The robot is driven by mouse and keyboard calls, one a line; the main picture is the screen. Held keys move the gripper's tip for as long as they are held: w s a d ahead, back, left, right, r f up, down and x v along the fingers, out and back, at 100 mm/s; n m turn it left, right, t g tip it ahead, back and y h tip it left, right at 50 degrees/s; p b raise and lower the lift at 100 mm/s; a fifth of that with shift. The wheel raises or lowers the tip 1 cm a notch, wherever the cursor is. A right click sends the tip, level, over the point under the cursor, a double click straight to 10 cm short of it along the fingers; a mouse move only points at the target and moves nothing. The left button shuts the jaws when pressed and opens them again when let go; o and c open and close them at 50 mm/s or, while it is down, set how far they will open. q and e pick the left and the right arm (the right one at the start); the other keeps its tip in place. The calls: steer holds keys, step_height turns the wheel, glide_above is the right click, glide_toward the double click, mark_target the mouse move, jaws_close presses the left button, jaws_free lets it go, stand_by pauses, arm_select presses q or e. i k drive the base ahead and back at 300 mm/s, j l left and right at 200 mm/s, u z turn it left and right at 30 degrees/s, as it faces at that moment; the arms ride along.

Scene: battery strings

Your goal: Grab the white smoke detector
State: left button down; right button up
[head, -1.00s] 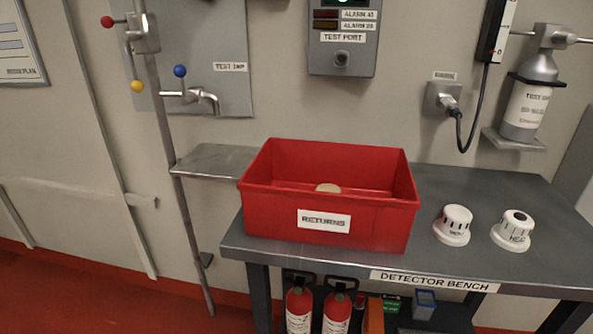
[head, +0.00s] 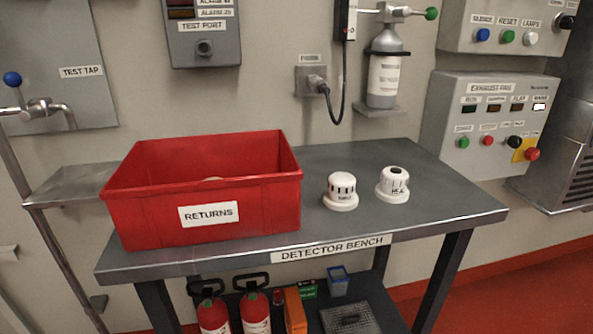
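Two white detectors stand upright on the grey detector bench (head: 310,228), to the right of the red bin. The left detector (head: 341,191) is white with dark slots around its side and a small label that is hard to read, perhaps "SMOKE". The right detector (head: 393,184) is white with a dark spot on its top and a label that seems to read "HEAT". The two stand a short gap apart. Neither of my grippers shows in the head view.
A red bin labelled RETURNS (head: 250,205) stands on the bench's left, with a pale object (head: 213,179) partly visible inside. The bench's right end is clear. A gas bottle (head: 384,80) and exhaust fan panel (head: 490,120) are on the wall. Fire extinguishers (head: 255,312) stand below.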

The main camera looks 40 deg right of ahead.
mark_target(340, 195)
steer(key=z, duration=1.55)
